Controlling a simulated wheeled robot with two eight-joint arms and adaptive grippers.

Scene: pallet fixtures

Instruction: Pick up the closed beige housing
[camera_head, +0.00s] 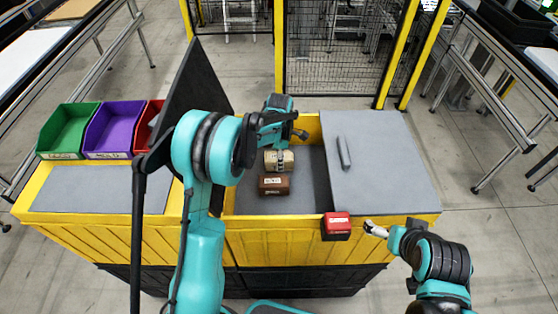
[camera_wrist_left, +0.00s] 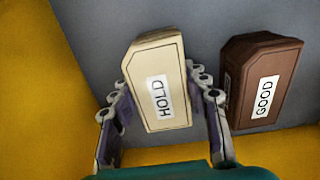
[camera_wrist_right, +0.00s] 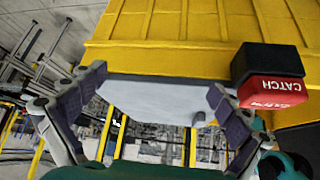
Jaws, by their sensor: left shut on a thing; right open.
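The beige housing (camera_head: 286,160) lies on the grey floor of the yellow fixture's middle bay in the head view. In the left wrist view the beige housing (camera_wrist_left: 150,62) carries a HOLD label and looks closed. My left gripper (camera_wrist_left: 163,110) has its fingers on both sides of it and is shut on it. In the head view my left gripper (camera_head: 285,140) reaches down into the bay from the left. My right gripper (camera_wrist_right: 150,95) is open and empty; in the head view it (camera_head: 372,230) is off the fixture's front right edge.
A brown housing (camera_wrist_left: 262,85) labelled GOOD lies beside the beige one; it also shows in the head view (camera_head: 274,185). A red box (camera_head: 337,223) sits at the front edge. Green (camera_head: 67,128) and purple (camera_head: 112,128) bins stand left. A grey panel (camera_head: 385,180) covers the right bay.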

